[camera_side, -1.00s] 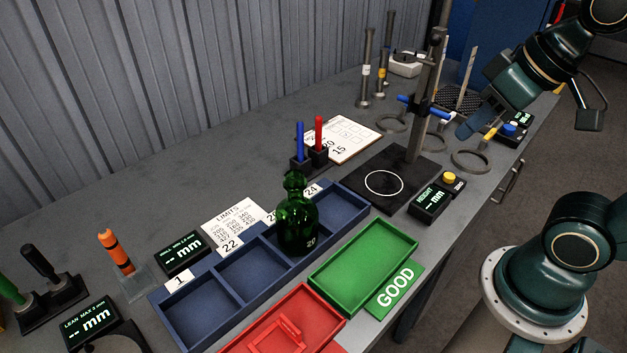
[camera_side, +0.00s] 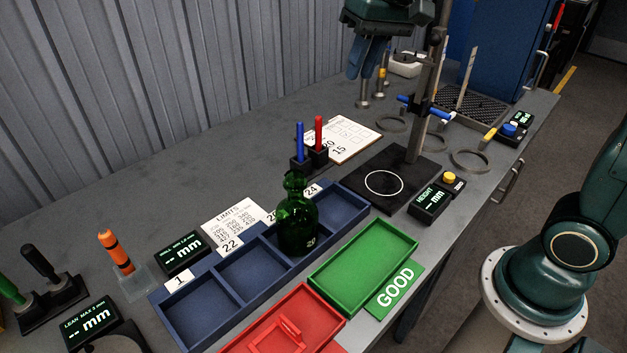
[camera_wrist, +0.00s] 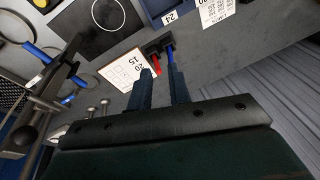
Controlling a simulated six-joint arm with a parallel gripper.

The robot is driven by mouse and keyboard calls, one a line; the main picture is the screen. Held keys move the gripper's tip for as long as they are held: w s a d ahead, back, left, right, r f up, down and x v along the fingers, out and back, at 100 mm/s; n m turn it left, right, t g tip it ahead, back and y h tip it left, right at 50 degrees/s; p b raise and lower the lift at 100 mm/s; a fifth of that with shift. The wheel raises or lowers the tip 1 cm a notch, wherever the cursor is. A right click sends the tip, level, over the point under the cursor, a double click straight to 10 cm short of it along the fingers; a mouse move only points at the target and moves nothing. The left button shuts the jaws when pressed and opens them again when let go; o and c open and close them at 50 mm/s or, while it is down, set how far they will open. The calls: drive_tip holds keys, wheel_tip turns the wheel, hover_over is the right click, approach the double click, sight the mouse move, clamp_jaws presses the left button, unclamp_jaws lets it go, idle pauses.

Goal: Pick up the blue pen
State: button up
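The blue pen (camera_side: 300,142) stands upright in a small black holder (camera_side: 300,164), beside a red pen (camera_side: 319,134) in its own holder. My gripper (camera_side: 361,72) hangs behind and to the right of the pens in the side view, well above the bench, with its fingers pointing down. In the wrist view, my gripper's fingers (camera_wrist: 160,75) are apart with nothing between them. The blue pen (camera_wrist: 170,58) shows beyond the right fingertip there, and the red pen (camera_wrist: 157,66) shows in the gap. Their lower ends are partly hidden by the holders.
A green bottle (camera_side: 297,226) stands in the blue compartment tray (camera_side: 197,319). A clipboard (camera_side: 345,135) lies right of the pens. A tall stand (camera_side: 424,95) with a blue clamp rises from a black plate. The bench left of the pens is clear.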

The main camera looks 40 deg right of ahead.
drive_tip(key=m+g, duration=0.2)
hover_over(302, 132)
drive_tip(key=d, duration=0.2)
wheel_tip(302, 132, down, 6)
drive_tip(key=shift+s+a+f, duration=0.2)
drive_tip(key=shift+s, duration=0.05)
drive_tip(key=shift+w+a+f, duration=0.1)
drive_tip(key=shift+a+f, duration=0.1)
drive_tip(key=shift+f, duration=1.2)
drive_tip(key=shift+w+a+f, duration=0.1)
drive_tip(key=shift+a+f, duration=0.15)
drive_tip(key=shift+f, duration=1.2)
drive_tip(key=shift+w+a+f, duration=0.1)
drive_tip(key=shift+a+f, duration=0.1)
drive_tip(key=shift+f, duration=1.2)
drive_tip(key=shift+f, duration=0.1)
drive_tip(key=shift+a+f, duration=0.15)
drive_tip(key=shift+f, duration=1.1)
drive_tip(key=shift+a+f, duration=0.15)
drive_tip(key=shift+f, duration=1.1)
clamp_jaws()
